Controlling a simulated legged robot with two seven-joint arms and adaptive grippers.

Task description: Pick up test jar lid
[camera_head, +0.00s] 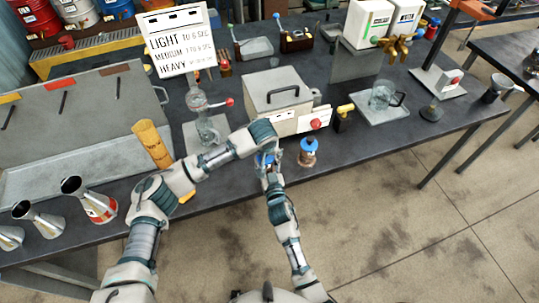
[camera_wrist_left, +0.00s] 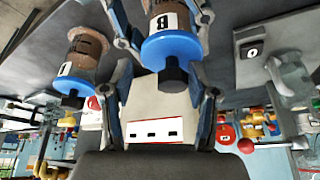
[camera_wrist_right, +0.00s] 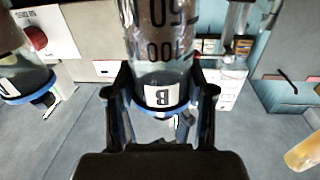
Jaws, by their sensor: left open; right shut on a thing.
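The test jar labelled B is a clear graduated jar, held between the fingers of my right gripper (camera_wrist_right: 160,105); its label (camera_wrist_right: 160,95) shows in the right wrist view. In the left wrist view its blue lid (camera_wrist_left: 171,48) has a black knob (camera_wrist_left: 173,75) on top. My left gripper (camera_wrist_left: 163,105) is open, with its fingers either side of the knob; whether they touch it I cannot tell. In the head view the two grippers meet at the bench's front edge and mostly hide jar B. A second jar (camera_head: 308,157) with a blue lid (camera_head: 309,143) stands beside them.
A grey box with a handled lid (camera_head: 278,90) stands behind the grippers. A sign board (camera_head: 180,45), a yellow cylinder (camera_head: 152,145) and metal jugs (camera_head: 95,202) are to the left. A glass mug (camera_head: 382,95) is to the right. The floor in front is clear.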

